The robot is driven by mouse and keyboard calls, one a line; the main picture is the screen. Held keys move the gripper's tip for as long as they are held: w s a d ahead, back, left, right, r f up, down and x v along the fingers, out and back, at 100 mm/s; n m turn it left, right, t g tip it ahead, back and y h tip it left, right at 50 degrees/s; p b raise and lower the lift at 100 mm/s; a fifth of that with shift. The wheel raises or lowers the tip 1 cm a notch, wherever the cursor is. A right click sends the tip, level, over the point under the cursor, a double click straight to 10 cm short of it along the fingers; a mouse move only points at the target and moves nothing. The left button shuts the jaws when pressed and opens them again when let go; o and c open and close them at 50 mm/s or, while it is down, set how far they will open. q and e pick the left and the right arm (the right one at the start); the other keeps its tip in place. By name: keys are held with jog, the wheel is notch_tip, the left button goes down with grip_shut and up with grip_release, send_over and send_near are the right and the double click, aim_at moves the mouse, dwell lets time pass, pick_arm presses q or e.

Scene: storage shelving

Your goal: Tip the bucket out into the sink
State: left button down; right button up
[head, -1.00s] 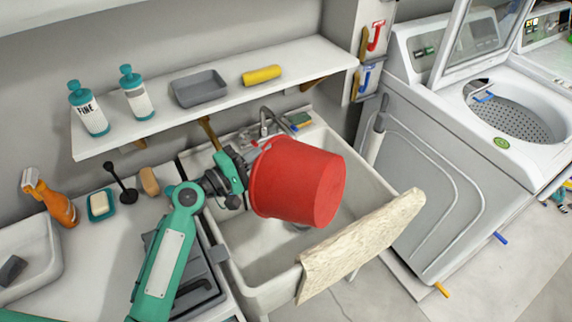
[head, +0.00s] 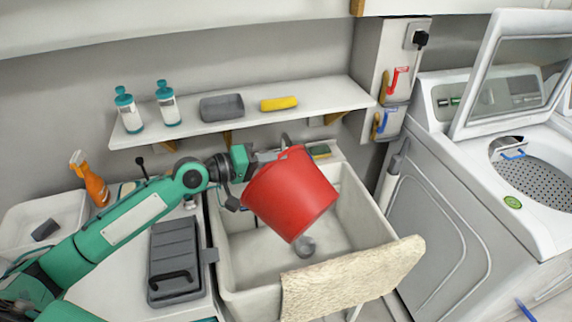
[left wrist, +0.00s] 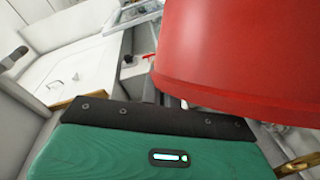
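The red bucket (head: 290,195) hangs tilted over the white sink (head: 245,265), with its base toward the lower right and its rim side toward the upper left. Its inside and any contents are hidden from the head view. My left gripper (head: 268,157) is at the bucket's rim side and appears shut on it, though the fingertips are partly hidden. In the left wrist view, the bucket (left wrist: 240,50) fills the upper right, close to the green gripper body. The right gripper is not in view.
A beige cloth (head: 355,280) hangs over the sink's front edge. A shelf (head: 235,120) with bottles, a grey tray (head: 222,107) and a yellow item (head: 279,103) runs behind. A grey case (head: 174,262) lies left of the sink; a washer (head: 440,205) stands right.

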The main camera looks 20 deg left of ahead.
aim_at(286, 173)
pick_arm(q)
jog(key=shift+s+d+r+m+p, duration=0.15)
jog(key=shift+r+m+p, duration=0.3)
jog(key=shift+p, duration=0.45)
jog(key=d+m+y+p, duration=0.1)
jog(key=p, duration=0.2)
jog(key=s+d+r+m+p, duration=0.1)
jog(key=p, duration=0.2)
jog(key=shift+d+m+y, duration=0.1)
jog(key=shift+m+y, duration=0.25)
jog(key=shift+y, duration=0.05)
jog(key=shift+s+d+m+y+p, duration=0.35)
jog(key=shift+d+m+p, duration=0.15)
jog(key=shift+m, duration=0.1)
jog(key=shift+s+d+r+m, duration=0.1)
jog(key=shift+s+d+m, duration=0.05)
jog(key=shift+d+m, duration=0.2)
jog(key=m+y+p, duration=0.2)
jog(key=shift+s+d+r+p, duration=0.1)
jog(key=shift+d+r+p, duration=0.05)
jog(key=shift+d+p, duration=0.15)
jog(key=shift+s+d+f+m+t+y+p, duration=0.2)
jog(key=shift+d+m+t+y+p, duration=0.1)
jog(key=shift+m+y+p, duration=0.5)
jog(key=shift+d+f+m, duration=0.1)
jog(key=shift+f+m, duration=0.05)
jog(key=shift+m, duration=0.3)
